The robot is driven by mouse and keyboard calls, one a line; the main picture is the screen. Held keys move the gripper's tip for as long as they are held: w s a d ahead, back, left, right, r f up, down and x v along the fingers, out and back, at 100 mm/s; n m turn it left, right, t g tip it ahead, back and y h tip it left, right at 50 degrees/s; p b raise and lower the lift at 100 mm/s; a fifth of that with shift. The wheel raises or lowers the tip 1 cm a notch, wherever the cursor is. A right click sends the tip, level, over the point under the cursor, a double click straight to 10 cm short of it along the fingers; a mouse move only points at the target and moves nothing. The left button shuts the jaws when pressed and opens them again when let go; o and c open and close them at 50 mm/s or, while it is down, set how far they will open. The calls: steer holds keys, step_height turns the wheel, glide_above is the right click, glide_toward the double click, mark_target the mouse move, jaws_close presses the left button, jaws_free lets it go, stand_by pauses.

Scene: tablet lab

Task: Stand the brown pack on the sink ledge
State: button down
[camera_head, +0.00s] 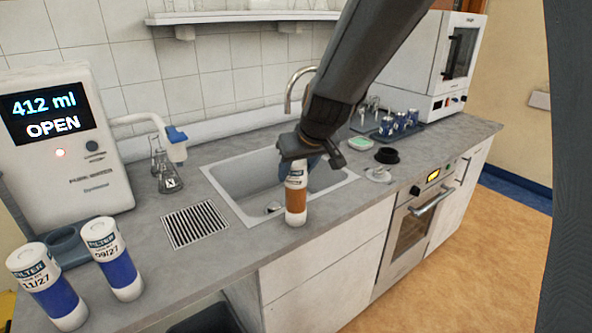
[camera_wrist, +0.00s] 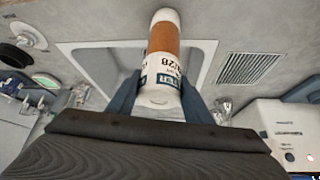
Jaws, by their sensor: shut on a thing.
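The brown pack (camera_head: 296,203) is a white cylinder with a brown band and a label. It is upright at the front edge of the sink (camera_head: 226,193), over the ledge; I cannot tell whether its base touches the counter. My gripper (camera_head: 303,158) is shut on its upper part from above. In the wrist view the pack (camera_wrist: 163,60) sits between the two fingers of my gripper (camera_wrist: 160,95), with the sink rim (camera_wrist: 208,52) behind it.
Two blue filter cartridges (camera_head: 122,274) stand at the front left, near a dispenser (camera_head: 62,150) reading 412 ml OPEN. A flask (camera_head: 166,172) stands under its spout. A drain grate (camera_head: 195,224) lies left of the sink. Blue cans (camera_head: 387,126) and a black knob-like item (camera_head: 386,156) are at the right.

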steer(key=shift+f, duration=0.1)
steer(key=c, duration=0.9)
jaws_free()
steer(key=shift+s+r, duration=0.1)
steer(key=shift+r, duration=0.3)
steer(key=b+v, duration=0.2)
steer(key=v, duration=1)
steer(key=s+d+f+m+g+h, duration=0.1)
steer(key=s+d+f, duration=0.4)
steer(key=f, duration=0.1)
steer(key=s+d+f+m+g, duration=0.2)
steer(key=s+d+f, duration=0.2)
steer(key=s+f, duration=0.2)
steer(key=s+d+f+m+g+h, duration=0.1)
steer(key=s+d+f, duration=0.4)
steer(key=f, duration=0.3)
steer(key=shift+s+d+m+g+h, duration=0.3)
steer(key=shift+s+g, duration=0.05)
steer(key=shift+g, duration=0.05)
